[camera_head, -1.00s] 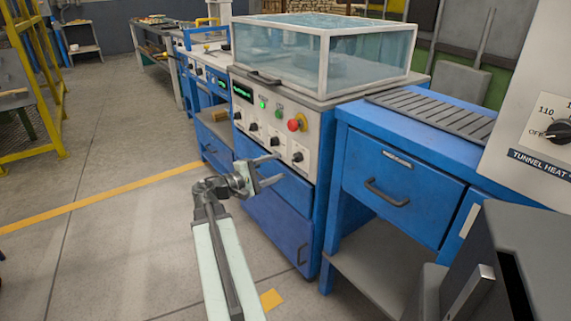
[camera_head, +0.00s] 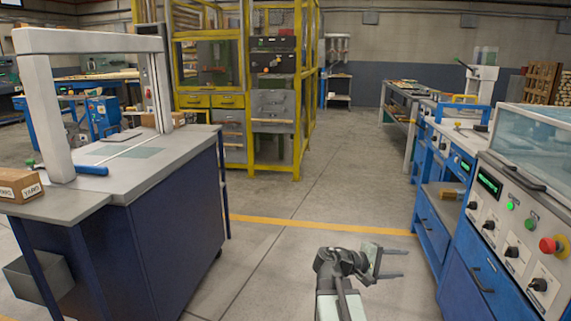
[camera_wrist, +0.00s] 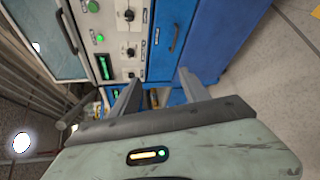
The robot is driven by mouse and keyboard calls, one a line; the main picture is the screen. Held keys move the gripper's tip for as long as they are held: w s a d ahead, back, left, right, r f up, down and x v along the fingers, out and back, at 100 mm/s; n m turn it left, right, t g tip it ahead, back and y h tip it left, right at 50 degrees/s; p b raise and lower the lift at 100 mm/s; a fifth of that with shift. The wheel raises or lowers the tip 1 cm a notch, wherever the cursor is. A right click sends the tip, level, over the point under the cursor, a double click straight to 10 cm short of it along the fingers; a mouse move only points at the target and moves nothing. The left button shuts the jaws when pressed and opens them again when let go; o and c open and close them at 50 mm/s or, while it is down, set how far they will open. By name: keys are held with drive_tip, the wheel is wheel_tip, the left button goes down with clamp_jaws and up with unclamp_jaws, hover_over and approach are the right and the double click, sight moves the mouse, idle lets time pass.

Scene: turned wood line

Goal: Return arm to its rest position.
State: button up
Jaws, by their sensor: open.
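My gripper (camera_head: 391,262) is at the end of my arm, low in the middle of the head view, over the open floor. Its two thin fingers point right, apart from each other, with nothing between them. The wrist view shows the same fingers (camera_wrist: 158,95) spread and empty. Beyond them is the blue machine (camera_wrist: 172,40) with its control panel, not touched by the fingers as far as I can see.
The blue machine with knobs and a red button (camera_head: 552,245) stands close on the right. A dark blue bench with a grey frame (camera_head: 150,170) stands on the left. Grey floor with a yellow line (camera_head: 290,223) lies clear between. A yellow cage (camera_head: 297,100) stands behind.

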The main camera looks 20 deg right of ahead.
drive_tip(key=w+a+f+t+y, duration=0.1)
drive_tip(key=w+a+f+y, duration=0.15)
drive_tip(key=a, duration=0.45)
drive_tip(key=w+a+f+t+y, duration=0.1)
drive_tip(key=w+a+f+t, duration=0.1)
drive_tip(key=w+a+f, duration=0.3)
drive_tip(key=s+a+f+y+p, duration=0.1)
drive_tip(key=a+f+y, duration=0.25)
drive_tip(key=a, duration=0.65)
drive_tip(key=a+f+y, duration=0.2)
drive_tip(key=a+y, duration=0.2)
drive_tip(key=a, duration=0.5)
drive_tip(key=s+a+f+y+p, duration=0.1)
drive_tip(key=a+f+y, duration=0.2)
drive_tip(key=a, duration=0.7)
wheel_tip(320, 180, up, 38)
drive_tip(key=a+m+y+p, duration=0.1)
drive_tip(key=a+p, duration=0.1)
drive_tip(key=p, duration=3.5)
drive_tip(key=shift+m+g+p, duration=0.3)
drive_tip(key=shift+p, duration=0.05)
drive_tip(key=shift+a, duration=0.1)
drive_tip(key=c, duration=0.3)
drive_tip(key=shift+r, duration=0.1)
drive_tip(key=shift+c, duration=0.4)
